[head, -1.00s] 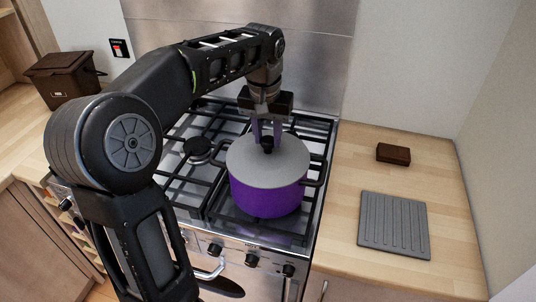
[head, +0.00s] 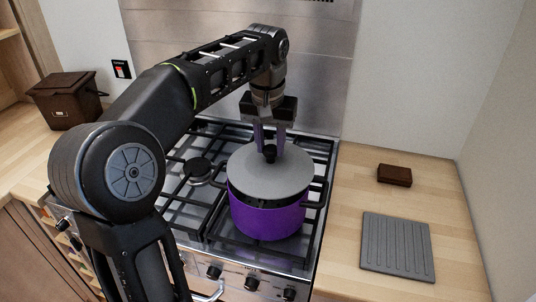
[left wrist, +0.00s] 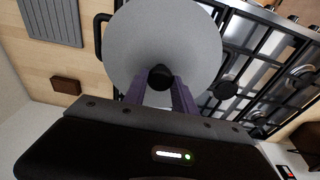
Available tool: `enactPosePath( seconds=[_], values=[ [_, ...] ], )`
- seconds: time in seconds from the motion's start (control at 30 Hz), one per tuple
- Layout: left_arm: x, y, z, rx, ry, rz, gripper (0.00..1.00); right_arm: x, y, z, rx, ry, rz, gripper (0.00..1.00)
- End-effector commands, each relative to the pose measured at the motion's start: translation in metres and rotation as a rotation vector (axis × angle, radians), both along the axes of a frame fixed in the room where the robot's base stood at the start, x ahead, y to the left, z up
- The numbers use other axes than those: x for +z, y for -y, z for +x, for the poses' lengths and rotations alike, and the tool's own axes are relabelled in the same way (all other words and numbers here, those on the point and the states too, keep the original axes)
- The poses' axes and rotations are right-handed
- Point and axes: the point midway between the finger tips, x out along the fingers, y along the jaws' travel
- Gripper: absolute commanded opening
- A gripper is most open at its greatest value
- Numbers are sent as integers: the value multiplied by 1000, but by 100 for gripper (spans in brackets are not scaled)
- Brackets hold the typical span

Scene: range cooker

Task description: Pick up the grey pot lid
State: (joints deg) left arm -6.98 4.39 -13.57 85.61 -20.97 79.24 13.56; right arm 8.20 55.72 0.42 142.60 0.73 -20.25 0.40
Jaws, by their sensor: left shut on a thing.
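The grey pot lid (head: 262,177) is a round flat disc with a black knob (head: 270,153). My left gripper (head: 270,148) comes from above and is shut on the knob, with one purple finger on each side. The lid is a little above the purple pot (head: 268,222), and a dark gap shows between the lid and the rim. The pot stands on the hob's front right grate. In the left wrist view the lid (left wrist: 165,35) fills the top middle, with the knob (left wrist: 160,77) between the fingers. My right gripper is not in view.
The gas hob (head: 190,215) has black grates around the pot. To the right, a wooden worktop (head: 345,185) holds a brown block (head: 394,175) and a grey ridged board (head: 397,247). A brown bin (head: 67,98) stands at the back left. A steel splashback (head: 230,70) rises behind.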

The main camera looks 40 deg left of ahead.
Motion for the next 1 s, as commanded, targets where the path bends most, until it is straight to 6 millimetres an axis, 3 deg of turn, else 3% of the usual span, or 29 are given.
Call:
enactPosePath(
  seconds=[0.2, 0.53, 0.7, 1.0],
  values=[
    [-4, 54, 18, -12, -4, -1, 0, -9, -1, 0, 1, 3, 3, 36],
    [-1, 139, 47, -10, -4, -2, 0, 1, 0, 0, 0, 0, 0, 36],
    [-1, 159, 55, -6, -3, -1, 0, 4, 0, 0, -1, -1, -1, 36],
    [-2, 165, 57, -4, -2, -2, 0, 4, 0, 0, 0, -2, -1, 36]
  ],
)
